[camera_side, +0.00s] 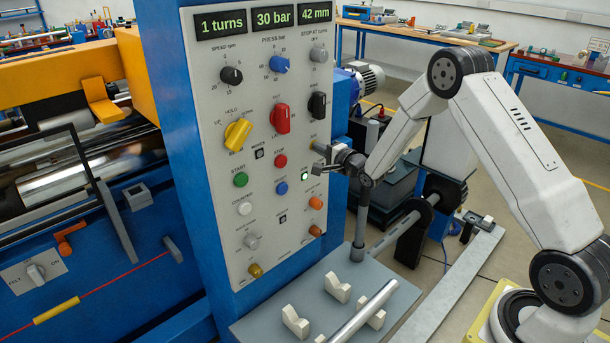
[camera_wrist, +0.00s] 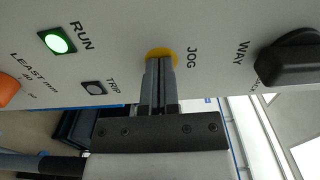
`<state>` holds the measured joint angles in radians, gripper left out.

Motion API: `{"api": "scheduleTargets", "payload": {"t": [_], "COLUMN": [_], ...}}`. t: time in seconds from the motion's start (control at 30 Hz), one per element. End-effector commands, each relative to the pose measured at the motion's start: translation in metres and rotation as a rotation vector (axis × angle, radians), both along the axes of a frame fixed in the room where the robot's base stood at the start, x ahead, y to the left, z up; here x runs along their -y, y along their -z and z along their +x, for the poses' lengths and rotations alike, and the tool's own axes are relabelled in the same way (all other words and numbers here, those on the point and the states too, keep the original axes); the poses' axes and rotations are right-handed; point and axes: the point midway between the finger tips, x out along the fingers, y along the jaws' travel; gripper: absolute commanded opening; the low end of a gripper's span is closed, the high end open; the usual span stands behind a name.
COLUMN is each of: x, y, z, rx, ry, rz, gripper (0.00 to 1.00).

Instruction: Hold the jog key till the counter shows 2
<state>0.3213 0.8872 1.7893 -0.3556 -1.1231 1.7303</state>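The counter display (camera_side: 221,23) at the top left of the panel reads "1 turns". The jog key is a round yellow button (camera_wrist: 160,51) beside the label JOG in the wrist view. My gripper (camera_wrist: 159,64) has its two fingers together with nothing between them. Their tips lie over the middle of the jog key and seem to touch it; how far it is pressed cannot be seen. In the side view my gripper (camera_side: 318,160) reaches the panel's right edge and mostly hides the key.
The RUN lamp (camera_wrist: 57,41) glows green. The red STOP button (camera_side: 280,161) sits left of my gripper. A grey plate with white V-blocks (camera_side: 337,288) lies below.

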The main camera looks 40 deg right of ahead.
Motion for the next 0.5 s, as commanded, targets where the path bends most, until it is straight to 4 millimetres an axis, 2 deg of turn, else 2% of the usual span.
{"api": "scheduleTargets", "payload": {"t": [0.03, 0.23, 0.5], "x": [-0.003, -0.003, -0.003], "y": [-0.005, -0.005, -0.005], "z": [0.005, 0.005, -0.006], "rx": [0.01, 0.01, 0.012], "ry": [-0.009, -0.009, -0.009], "rz": [-0.006, -0.006, -0.006], "gripper": [0.0, 0.0, 0.0]}}
